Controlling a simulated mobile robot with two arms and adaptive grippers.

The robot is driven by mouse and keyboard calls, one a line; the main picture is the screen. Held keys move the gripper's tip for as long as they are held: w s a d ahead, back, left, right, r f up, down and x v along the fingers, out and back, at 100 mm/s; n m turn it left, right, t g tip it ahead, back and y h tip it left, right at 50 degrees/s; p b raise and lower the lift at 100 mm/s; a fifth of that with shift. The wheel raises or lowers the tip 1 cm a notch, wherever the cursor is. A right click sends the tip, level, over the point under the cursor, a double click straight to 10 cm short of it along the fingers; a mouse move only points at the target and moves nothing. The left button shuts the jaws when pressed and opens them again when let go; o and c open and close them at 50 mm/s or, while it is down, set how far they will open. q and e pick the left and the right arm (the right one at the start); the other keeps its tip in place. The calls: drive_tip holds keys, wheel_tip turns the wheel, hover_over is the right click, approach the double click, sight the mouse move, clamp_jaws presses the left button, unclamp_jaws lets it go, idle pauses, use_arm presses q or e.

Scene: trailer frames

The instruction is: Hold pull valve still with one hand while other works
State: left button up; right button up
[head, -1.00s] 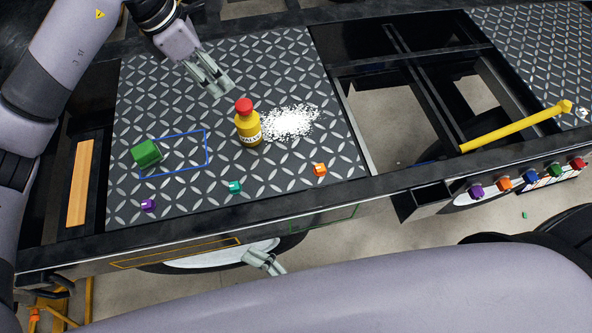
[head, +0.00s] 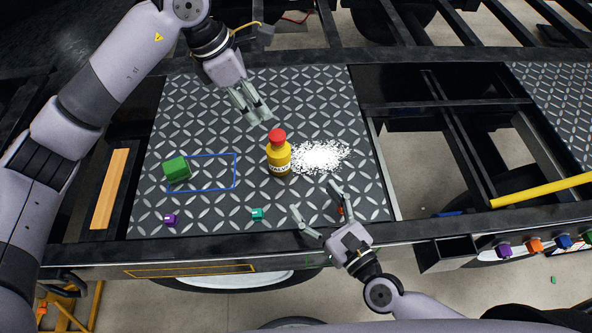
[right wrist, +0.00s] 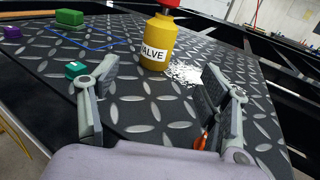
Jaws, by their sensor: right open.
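The valve (head: 279,160) is a yellow bottle-shaped body with a red top and a white label reading VALVE. It stands upright on the diamond-plate deck (head: 200,110). In the right wrist view the valve (right wrist: 158,45) is ahead, beyond the fingertips, its top cut off. My left gripper (head: 260,118) hangs behind and left of the valve, apart from it; its fingers look close together, but I cannot tell whether they are shut. My right gripper (head: 314,196) is open and empty over the front of the deck, on the near side of the valve, not touching it.
White granules (head: 320,156) lie right of the valve. A green block (head: 177,169) sits by a blue outline. Purple (head: 170,220), teal (head: 257,214) and partly hidden orange (head: 341,210) pieces line the front. An open frame and yellow bar (head: 540,192) are at right.

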sight(278, 154)
drive_tip(key=x, duration=1.5)
drive_tip(key=shift+w+a, duration=0.2)
drive_tip(key=shift+w, duration=0.2)
drive_tip(key=c, duration=1.4)
drive_tip(key=shift+o, duration=0.2)
